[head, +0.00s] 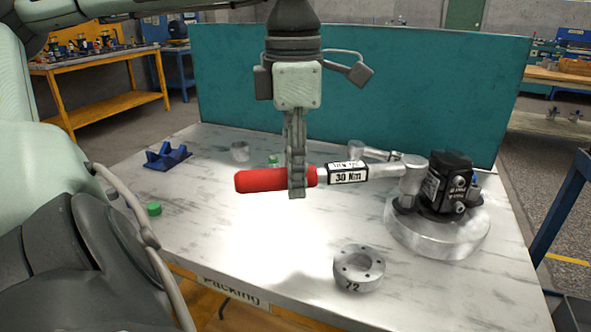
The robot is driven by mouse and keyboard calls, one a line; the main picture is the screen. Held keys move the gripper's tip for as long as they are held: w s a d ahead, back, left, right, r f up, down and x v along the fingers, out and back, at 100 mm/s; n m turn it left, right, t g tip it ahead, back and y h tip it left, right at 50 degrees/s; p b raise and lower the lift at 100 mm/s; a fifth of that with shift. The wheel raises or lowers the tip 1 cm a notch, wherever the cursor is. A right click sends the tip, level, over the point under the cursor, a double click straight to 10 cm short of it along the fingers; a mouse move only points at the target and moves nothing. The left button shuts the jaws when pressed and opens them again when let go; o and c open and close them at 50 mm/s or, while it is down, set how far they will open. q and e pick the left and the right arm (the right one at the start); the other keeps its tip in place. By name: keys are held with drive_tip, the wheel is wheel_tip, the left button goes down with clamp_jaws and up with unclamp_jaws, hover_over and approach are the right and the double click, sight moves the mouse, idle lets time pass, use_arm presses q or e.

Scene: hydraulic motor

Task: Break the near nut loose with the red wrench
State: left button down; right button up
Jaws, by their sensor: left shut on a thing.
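My left gripper (297,188) points down and is shut on the red handle of the torque wrench (258,180). The wrench lies roughly level, with a "30 Nm" label on its shaft. Its head (412,175) reaches the left side of the black hydraulic motor (449,180), with the socket end pointing down. The motor stands on a round metal base (436,238). The near nut cannot be made out; the socket end covers that spot, and I cannot tell whether it is seated. My right gripper is out of view.
A metal ring marked 72 (359,268) sits at the table's front. Another grey tool (370,152) lies behind the wrench. A teal panel (350,85) closes the back.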

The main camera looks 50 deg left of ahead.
use_arm(q)
drive_tip(key=shift+f+b, duration=0.5)
drive_tip(key=shift+f, duration=0.05)
idle(0.5)
drive_tip(key=shift+f, duration=0.25)
drive_tip(key=shift+s+d+f+b, duration=0.1)
drive_tip(key=shift+s+f+b, duration=0.15)
drive_tip(key=shift+f+b, duration=0.1)
drive_tip(key=shift+s+d+n, duration=0.35)
drive_tip(key=shift+d+n, duration=0.2)
drive_tip(key=shift+d, duration=0.25)
drive_tip(key=shift+s+d+n, duration=0.35)
drive_tip(key=shift+d+n, duration=0.2)
drive_tip(key=shift+d, duration=0.25)
drive_tip(key=shift+d, duration=0.1)
drive_tip(key=shift+s+d+n+b, duration=0.25)
drive_tip(key=shift+d+n, duration=0.35)
drive_tip(key=shift+d, duration=0.25)
drive_tip(key=shift+s+d+n+b, duration=0.2)
drive_tip(key=shift+d+n, duration=0.4)
drive_tip(key=shift+d, duration=0.2)
